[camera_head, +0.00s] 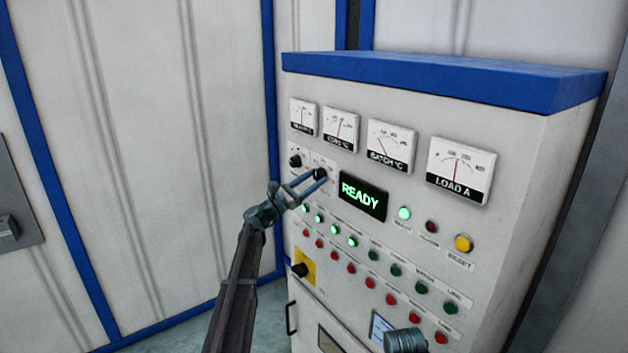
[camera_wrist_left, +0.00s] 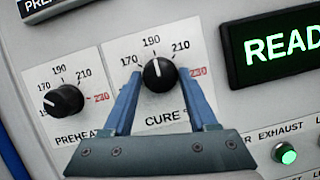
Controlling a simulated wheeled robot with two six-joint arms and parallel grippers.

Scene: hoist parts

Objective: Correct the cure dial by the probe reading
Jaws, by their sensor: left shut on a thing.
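The cure dial (camera_wrist_left: 159,74) is a black knob on a white scale plate marked 170, 190, 210 and a red 230; its white pointer stands near 190. My left gripper (camera_head: 317,176) is shut on this knob, with the blue fingers on either side of it in the left wrist view (camera_wrist_left: 160,88). The knob also shows in the head view (camera_head: 320,173). Above it is a row of dial meters. The second meter (camera_head: 341,127) has a near-upright needle; the BATCH °C meter (camera_head: 390,146) has a needle leaning left. Their exact values are too small to read.
The preheat dial (camera_wrist_left: 64,100) is close left of the cure dial. A lit READY display (camera_head: 362,196) is close right. Below are rows of green and red buttons, a yellow RESET button (camera_head: 463,243) and a black switch on a yellow plate (camera_head: 304,268).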

